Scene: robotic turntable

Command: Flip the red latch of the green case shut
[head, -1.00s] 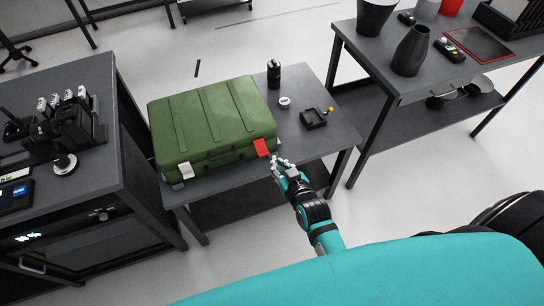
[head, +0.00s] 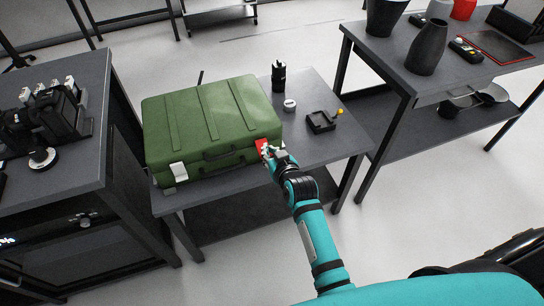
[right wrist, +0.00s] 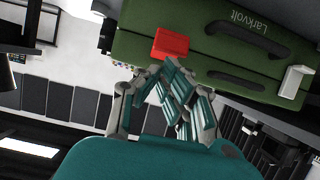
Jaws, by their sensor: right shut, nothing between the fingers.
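The green case (head: 210,120) lies closed on a small grey table, its handles facing me. The red latch (head: 261,145) is at the right end of its front side. In the right wrist view the red latch (right wrist: 171,43) shows as a block against the green case (right wrist: 220,45), seen upside down. My right gripper (head: 269,152) is shut and empty, its fingertips at the latch and partly covering it in the head view. In the right wrist view the right gripper (right wrist: 163,75) has its fingertips close to the latch's edge; I cannot tell whether they touch. My left gripper is out of view.
A white latch (head: 178,170) is at the case's front left. A black bottle (head: 279,78), a small white-topped round item (head: 290,105) and a black tray (head: 321,122) stand behind and right of the case. Grey benches flank the table on both sides.

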